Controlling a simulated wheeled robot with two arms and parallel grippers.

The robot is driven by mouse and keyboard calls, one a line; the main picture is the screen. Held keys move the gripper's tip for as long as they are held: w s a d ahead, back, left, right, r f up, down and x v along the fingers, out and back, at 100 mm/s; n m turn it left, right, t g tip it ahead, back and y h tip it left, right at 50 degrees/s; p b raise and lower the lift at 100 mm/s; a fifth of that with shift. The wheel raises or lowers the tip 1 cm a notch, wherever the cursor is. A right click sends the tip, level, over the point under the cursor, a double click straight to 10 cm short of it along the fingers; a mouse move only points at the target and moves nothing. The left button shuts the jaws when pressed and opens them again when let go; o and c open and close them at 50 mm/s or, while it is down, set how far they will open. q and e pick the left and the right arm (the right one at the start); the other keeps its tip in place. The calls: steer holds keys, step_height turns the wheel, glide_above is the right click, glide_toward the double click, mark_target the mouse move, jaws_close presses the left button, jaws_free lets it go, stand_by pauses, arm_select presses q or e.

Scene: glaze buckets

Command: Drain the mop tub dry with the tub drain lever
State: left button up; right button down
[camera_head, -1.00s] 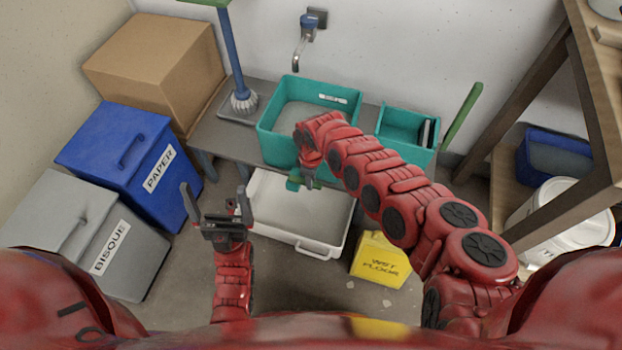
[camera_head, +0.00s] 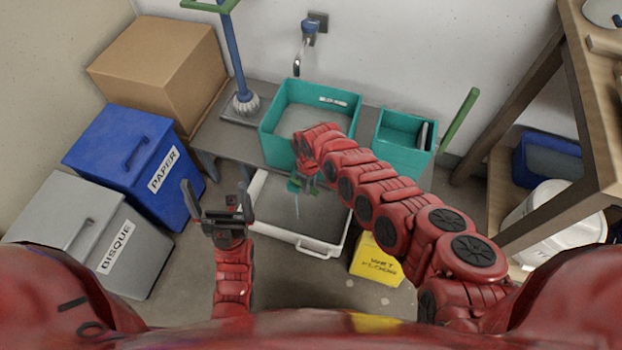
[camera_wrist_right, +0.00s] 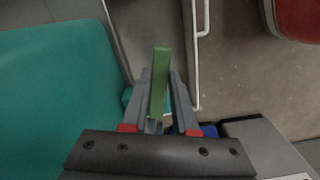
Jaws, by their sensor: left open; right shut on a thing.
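The mop tub (camera_head: 268,150) is a teal tub on a grey bench, with greyish water visible inside. My right gripper (camera_head: 303,184) is at the tub's lower front and is shut on the green tub drain lever (camera_wrist_right: 160,85), which shows between its fingers in the right wrist view. A thin stream of water (camera_head: 297,208) falls below the lever into the white tray (camera_head: 262,222) on the floor. Grey water covers much of the tray's bottom. The tub's side also shows in the right wrist view (camera_wrist_right: 60,90). My left gripper (camera_head: 219,200) is open and empty, left of the tray.
A smaller teal tub (camera_head: 400,160) stands right of the mop tub, and a mop (camera_head: 240,70) stands left. A tap (camera_head: 303,45) is on the wall. Blue (camera_head: 125,150) and grey (camera_head: 75,235) bins stand left. A yellow floor sign (camera_head: 375,262) stands right of the tray.

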steer(key=s+a+m+b, duration=0.2)
steer(key=a+m, duration=0.4)
steer(key=m, duration=0.7)
steer(key=shift+s+a+m+b, duration=0.2)
steer(key=shift+m+b, duration=0.2)
steer(key=shift+b, duration=0.25)
steer(key=c, duration=0.7)
jaws_free()
steer(key=shift+r, duration=0.1)
